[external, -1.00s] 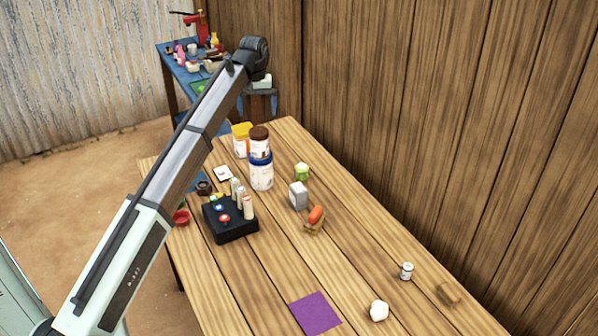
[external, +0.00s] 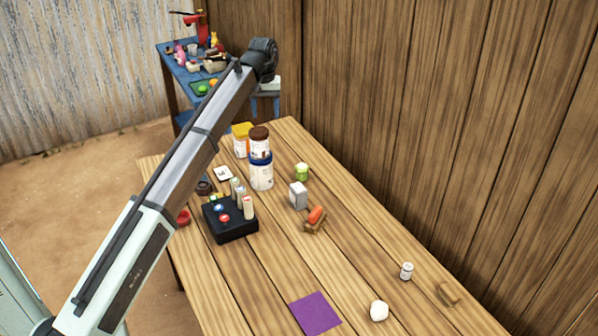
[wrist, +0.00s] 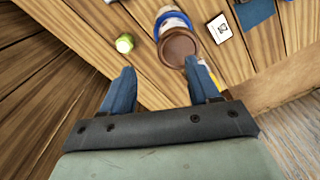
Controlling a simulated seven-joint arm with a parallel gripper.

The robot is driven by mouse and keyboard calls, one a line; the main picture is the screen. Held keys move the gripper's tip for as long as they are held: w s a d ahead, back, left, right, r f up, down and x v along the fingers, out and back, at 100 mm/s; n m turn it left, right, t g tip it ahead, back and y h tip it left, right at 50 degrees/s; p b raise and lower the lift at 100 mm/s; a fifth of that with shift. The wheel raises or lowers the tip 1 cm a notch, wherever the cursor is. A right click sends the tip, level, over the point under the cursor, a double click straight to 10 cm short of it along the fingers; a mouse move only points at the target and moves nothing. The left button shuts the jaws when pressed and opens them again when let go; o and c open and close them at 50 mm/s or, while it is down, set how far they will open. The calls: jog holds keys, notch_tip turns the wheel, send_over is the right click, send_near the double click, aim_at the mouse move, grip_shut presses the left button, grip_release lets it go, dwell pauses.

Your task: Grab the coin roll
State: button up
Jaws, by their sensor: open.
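Several slim pale upright cylinders that look like coin rolls (external: 248,208) stand in a black holder (external: 232,229) at the left of the table. My gripper (external: 264,108) is high behind the jars at the table's far end, well away from both. In the wrist view my gripper (wrist: 158,68) has its two blue fingers apart with nothing between them. No coin roll is recognizable in the wrist view.
A brown-lidded jar (wrist: 180,47) and a green object (wrist: 125,43) lie below my fingers. A grey box (external: 298,195), an orange item (external: 316,215), a purple square (external: 316,313) and a white lump (external: 378,311) are on the table. A wooden wall (external: 450,110) borders it.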

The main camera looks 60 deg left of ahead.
jog(key=w+d+f+m, duration=0.1)
jog(key=w+d, duration=0.4)
jog(key=d, duration=0.3)
jog(key=w+d+f+m, duration=0.1)
jog(key=w+d, duration=0.3)
jog(key=d, duration=0.3)
jog(key=n, duration=0.9)
send_over(409, 267)
notch_tip(409, 267, down, 12)
notch_tip(409, 267, down, 14)
jog(key=shift+r, duration=0.1)
jog(key=shift+c, duration=0.2)
grip_shut()
